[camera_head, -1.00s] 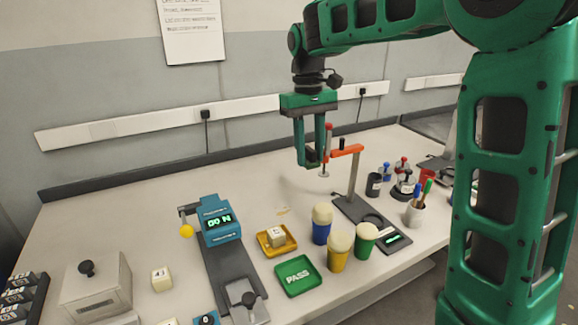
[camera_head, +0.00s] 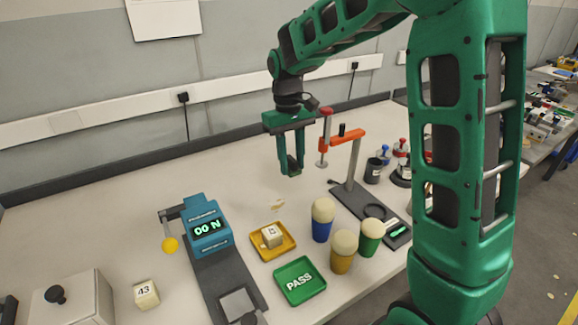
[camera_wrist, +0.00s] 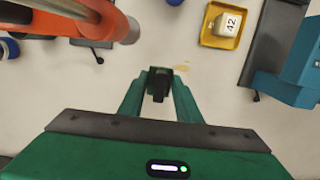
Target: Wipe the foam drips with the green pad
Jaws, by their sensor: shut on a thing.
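The foam drips (camera_head: 277,204) are faint pale-yellow smears on the white bench, behind the yellow tray; they also show in the wrist view (camera_wrist: 183,68). My gripper (camera_head: 290,167) hangs above the bench, behind the drips, pointing down. In the wrist view my gripper (camera_wrist: 158,80) is shut on a small dark block (camera_wrist: 158,87). Foam-topped cups stand in front of the drips to the right: blue (camera_head: 321,230), yellow (camera_head: 341,264) and green (camera_head: 370,245).
An orange-armed stand (camera_head: 350,168) rises close to the right of my gripper. A yellow tray (camera_head: 284,249) with a numbered cube, a green PASS tray (camera_head: 300,281) and a teal gauge (camera_head: 207,232) stand in front. The back left of the bench is clear.

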